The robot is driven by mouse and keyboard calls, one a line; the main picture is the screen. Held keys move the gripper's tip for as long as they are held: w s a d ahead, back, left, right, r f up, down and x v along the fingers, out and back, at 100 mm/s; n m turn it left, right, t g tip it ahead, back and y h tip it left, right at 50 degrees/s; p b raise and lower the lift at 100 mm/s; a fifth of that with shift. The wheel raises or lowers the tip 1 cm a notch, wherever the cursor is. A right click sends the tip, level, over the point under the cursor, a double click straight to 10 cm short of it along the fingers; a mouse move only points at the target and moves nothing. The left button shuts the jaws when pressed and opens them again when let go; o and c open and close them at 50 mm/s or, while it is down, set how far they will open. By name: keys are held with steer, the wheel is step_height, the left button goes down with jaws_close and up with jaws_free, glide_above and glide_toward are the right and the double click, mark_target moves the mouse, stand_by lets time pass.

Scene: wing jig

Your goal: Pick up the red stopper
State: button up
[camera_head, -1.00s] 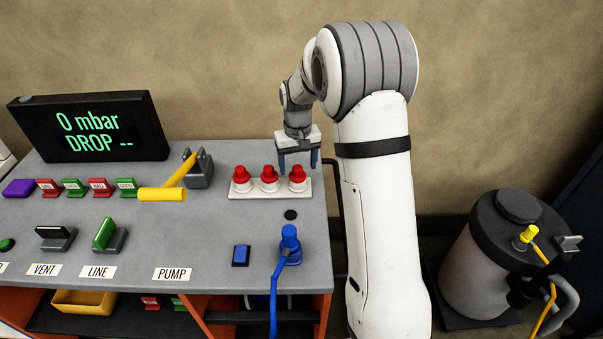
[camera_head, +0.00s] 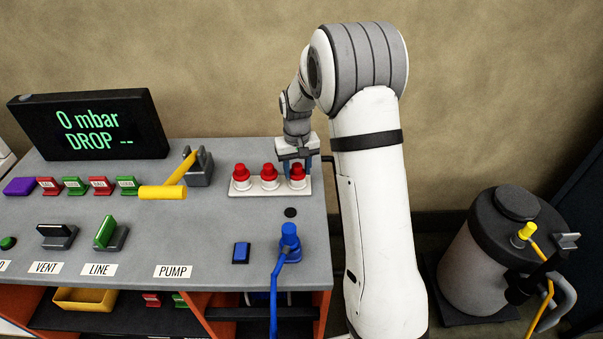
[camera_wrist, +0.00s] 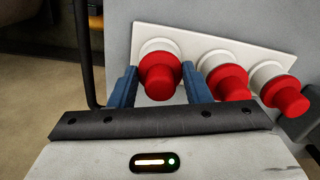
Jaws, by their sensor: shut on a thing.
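Three red stoppers with white collars stand in a row on a white plate (camera_head: 254,193) on the grey bench top. The rightmost red stopper (camera_head: 297,171) is between the blue fingers of my gripper (camera_head: 297,170), which is shut on it. In the wrist view this red stopper (camera_wrist: 160,75) sits between the two blue fingers of my gripper (camera_wrist: 157,87), with its white collar at the plate. The middle stopper (camera_head: 268,173) and the left stopper (camera_head: 240,173) stand free beside it. They also show at the right in the wrist view.
A yellow-handled lever (camera_head: 165,190) stands left of the plate. A blue plug with a hose (camera_head: 290,238) and a blue switch (camera_head: 241,255) are nearer the front. A black display (camera_head: 90,125) stands at the back left. A grey tank (camera_head: 485,250) stands right of the bench.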

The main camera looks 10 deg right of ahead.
mark_target(297, 166)
steer(key=shift+c, duration=0.3)
step_height(297, 166, up, 10)
steer(key=shift+b, duration=0.65)
step_height(297, 166, up, 3)
steer(key=shift+r+p, duration=0.1)
steer(key=shift+p, duration=0.95)
